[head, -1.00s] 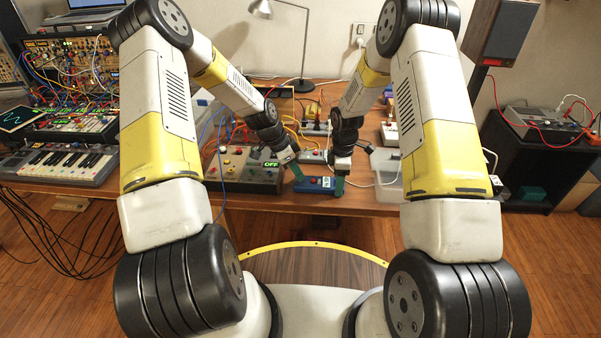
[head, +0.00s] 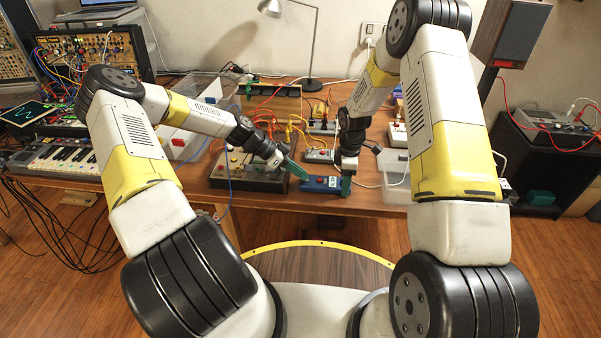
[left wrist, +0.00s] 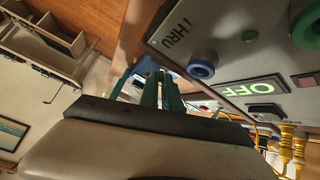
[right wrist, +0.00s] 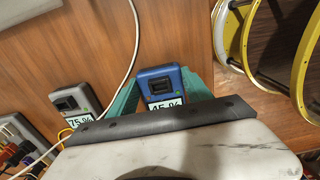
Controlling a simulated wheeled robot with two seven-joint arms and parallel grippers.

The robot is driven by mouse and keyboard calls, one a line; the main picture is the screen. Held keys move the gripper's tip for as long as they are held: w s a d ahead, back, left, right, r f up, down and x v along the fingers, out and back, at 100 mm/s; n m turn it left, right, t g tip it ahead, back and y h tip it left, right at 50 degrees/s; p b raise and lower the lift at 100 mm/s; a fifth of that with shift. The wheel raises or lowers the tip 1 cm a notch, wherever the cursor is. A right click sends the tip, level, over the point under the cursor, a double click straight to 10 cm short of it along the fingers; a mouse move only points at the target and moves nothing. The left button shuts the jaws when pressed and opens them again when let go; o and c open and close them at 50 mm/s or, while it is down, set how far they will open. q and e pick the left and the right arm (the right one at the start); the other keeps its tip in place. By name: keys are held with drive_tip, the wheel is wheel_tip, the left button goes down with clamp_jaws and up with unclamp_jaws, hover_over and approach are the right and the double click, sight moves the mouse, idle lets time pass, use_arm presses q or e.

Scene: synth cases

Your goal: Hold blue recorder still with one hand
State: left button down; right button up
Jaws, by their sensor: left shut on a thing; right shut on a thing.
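A grey console (head: 250,172) with a green OFF display stands close to the left of the recorder. A clear bin (head: 396,180) stands to the right. Cables and small boxes crowd the table behind. A keyboard (head: 60,158) is at far left.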

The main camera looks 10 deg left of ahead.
use_arm(q)
drive_tip(key=c, duration=1.6)
unclamp_jaws()
drive_tip(key=shift+c, duration=0.2)
drive_tip(key=shift+o, duration=0.5)
drive_tip(key=shift+a, duration=0.1)
drive_tip(key=v, duration=1.2)
